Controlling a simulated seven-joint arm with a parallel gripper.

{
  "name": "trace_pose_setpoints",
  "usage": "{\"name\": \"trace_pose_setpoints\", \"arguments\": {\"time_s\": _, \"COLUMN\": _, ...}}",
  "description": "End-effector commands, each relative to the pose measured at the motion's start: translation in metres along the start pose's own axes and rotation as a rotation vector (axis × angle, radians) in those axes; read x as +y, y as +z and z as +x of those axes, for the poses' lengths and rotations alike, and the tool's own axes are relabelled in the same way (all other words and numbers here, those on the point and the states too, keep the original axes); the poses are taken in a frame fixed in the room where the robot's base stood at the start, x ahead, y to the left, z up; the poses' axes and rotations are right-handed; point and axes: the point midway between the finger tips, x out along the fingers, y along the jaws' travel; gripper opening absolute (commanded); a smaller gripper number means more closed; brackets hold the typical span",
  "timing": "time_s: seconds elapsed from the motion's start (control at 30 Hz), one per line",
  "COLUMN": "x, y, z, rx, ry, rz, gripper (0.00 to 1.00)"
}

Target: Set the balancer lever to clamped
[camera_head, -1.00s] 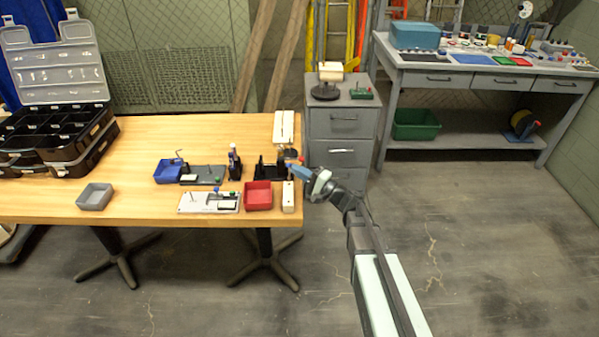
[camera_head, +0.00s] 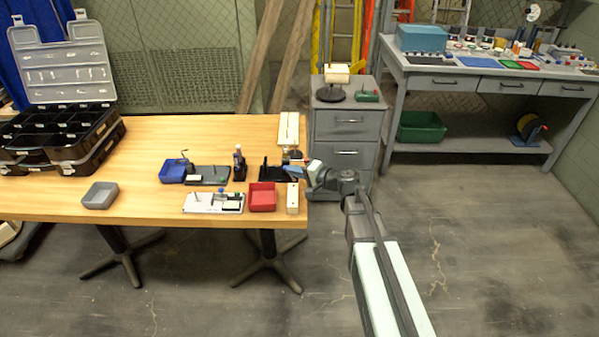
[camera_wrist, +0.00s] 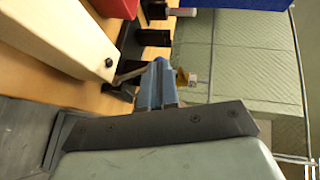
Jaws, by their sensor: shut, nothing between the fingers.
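The balancer, a black stand (camera_head: 268,172), sits near the right edge of the wooden table. My gripper (camera_head: 289,166) reaches in from the right at the stand's right side. In the wrist view my gripper's blue fingers (camera_wrist: 160,72) are together, with nothing between them. A thin grey metal bar (camera_wrist: 130,74), possibly the lever, lies just left of the fingertips in that view; I cannot tell whether they touch. Black cylindrical parts (camera_wrist: 155,38) lie beyond the tips. A small yellow part (camera_wrist: 182,77) shows to their right. The lever's setting cannot be read.
A cream block (camera_head: 292,198) stands close in front of my gripper, beside a red bin (camera_head: 262,197). A long cream piece (camera_head: 289,128) stands behind. A bottle (camera_head: 239,163), a blue bin (camera_head: 172,172) and a white board (camera_head: 212,203) are to the left. A grey cabinet (camera_head: 344,130) stands behind right.

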Motion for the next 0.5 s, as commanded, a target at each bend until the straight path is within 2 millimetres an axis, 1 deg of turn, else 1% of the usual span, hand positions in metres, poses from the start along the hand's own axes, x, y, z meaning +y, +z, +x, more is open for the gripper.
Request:
{"name": "trace_pose_setpoints", "arguments": {"time_s": 0.1, "x": -0.004, "y": 0.004, "z": 0.006, "rx": 0.000, "ry": 0.088, "rz": -0.061, "gripper": 0.00}}
{"name": "trace_pose_setpoints", "arguments": {"time_s": 0.5, "x": -0.005, "y": 0.016, "z": 0.025, "rx": -0.001, "ry": 0.377, "rz": -0.248, "gripper": 0.00}}
